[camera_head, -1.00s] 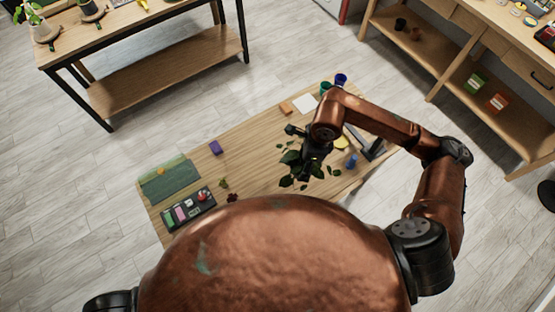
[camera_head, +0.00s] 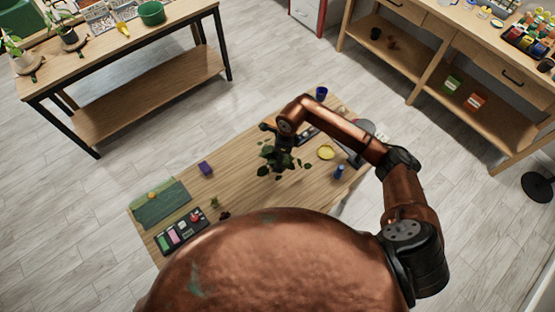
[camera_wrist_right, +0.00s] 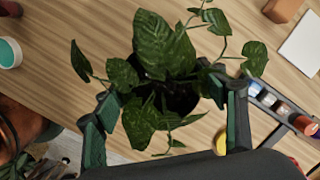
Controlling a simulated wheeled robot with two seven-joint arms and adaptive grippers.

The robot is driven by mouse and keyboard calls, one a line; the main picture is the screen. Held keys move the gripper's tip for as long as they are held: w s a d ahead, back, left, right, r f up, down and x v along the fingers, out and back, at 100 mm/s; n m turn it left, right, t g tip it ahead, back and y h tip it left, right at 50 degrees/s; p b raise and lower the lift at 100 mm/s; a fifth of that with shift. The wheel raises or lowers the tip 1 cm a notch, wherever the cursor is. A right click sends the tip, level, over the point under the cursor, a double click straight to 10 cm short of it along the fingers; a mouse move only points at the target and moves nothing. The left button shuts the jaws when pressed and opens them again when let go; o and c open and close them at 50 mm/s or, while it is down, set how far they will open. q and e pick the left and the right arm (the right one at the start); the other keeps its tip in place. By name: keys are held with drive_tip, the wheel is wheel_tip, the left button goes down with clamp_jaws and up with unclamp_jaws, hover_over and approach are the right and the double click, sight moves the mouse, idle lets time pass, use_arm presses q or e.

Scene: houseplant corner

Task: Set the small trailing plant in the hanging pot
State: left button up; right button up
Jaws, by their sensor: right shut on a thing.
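The small trailing plant (camera_head: 268,168) has broad dark green leaves and hangs below my right gripper (camera_head: 278,148), over the low wooden table. In the right wrist view the plant (camera_wrist_right: 165,45) fills the upper middle, with a dark pot mostly hidden under leaves. My right gripper (camera_wrist_right: 165,103) has one finger on each side of that pot and is shut on it. I cannot make out a hanging pot in either view. My left gripper is out of view.
The low table (camera_head: 235,185) holds a green mat (camera_head: 160,208), a palette tray (camera_head: 180,232), a purple block (camera_head: 205,168), a blue cup (camera_head: 321,93) and a yellow dish (camera_head: 326,152). A plant bench (camera_head: 150,95) stands back left, shelving (camera_head: 425,50) back right.

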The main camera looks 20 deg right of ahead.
drive_tip(key=shift+w+f, duration=0.35)
drive_tip(key=shift+f, duration=0.1)
wheel_tip(320, 180, down, 2)
drive_tip(key=shift+s+f+p, duration=0.1)
drive_tip(key=shift+f+p, duration=0.05)
drive_tip(key=shift+p, duration=0.3)
drive_tip(key=shift+f, duration=0.3)
drive_tip(key=shift+f, duration=0.2)
drive_tip(key=o, duration=1.3)
drive_tip(key=shift+o, duration=0.2)
drive_tip(key=shift+r, duration=0.15)
